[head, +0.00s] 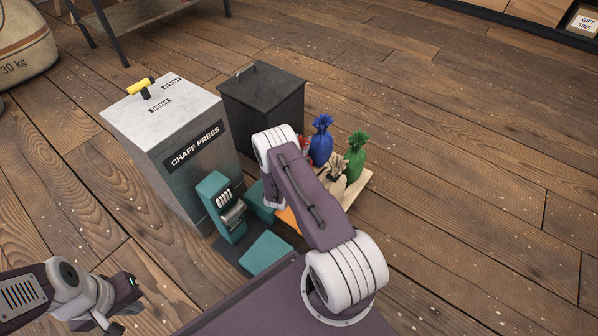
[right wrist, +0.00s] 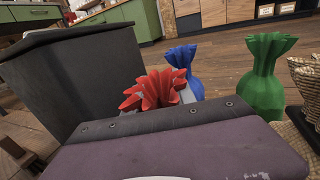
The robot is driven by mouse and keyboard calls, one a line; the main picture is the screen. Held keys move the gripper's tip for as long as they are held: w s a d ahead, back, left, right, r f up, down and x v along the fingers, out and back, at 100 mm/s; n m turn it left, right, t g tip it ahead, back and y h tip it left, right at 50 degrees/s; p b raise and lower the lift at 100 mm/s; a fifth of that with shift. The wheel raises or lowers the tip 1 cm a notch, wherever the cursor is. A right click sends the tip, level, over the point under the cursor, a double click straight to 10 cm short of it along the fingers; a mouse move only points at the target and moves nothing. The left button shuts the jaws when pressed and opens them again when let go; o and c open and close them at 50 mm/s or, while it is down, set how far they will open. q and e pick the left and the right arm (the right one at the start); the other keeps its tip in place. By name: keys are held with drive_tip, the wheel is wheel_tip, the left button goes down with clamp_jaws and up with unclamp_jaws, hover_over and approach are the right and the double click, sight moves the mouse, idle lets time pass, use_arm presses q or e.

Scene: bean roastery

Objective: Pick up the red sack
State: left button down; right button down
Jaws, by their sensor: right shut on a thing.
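The red sack (right wrist: 152,90) shows its frilled top in the right wrist view, just past my gripper's body. In the head view only a sliver of red (head: 304,143) shows beside my right arm; the rest is hidden. My right gripper (right wrist: 172,98) is shut on the red sack at its neck. Its fingers are mostly hidden in both views. My left gripper (head: 123,303) is at the lower left of the head view, away from the sacks, and its jaws are not clear.
A blue sack (head: 321,142), a green sack (head: 355,158) and a beige sack (head: 337,174) stand close by on a pale wooden board (head: 360,184). A black bin (head: 265,98) and the chaff press (head: 170,115) stand behind and left. Floor to the right is clear.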

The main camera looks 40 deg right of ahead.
wheel_tip(320, 180, up, 10)
drive_tip(key=p, duration=0.8)
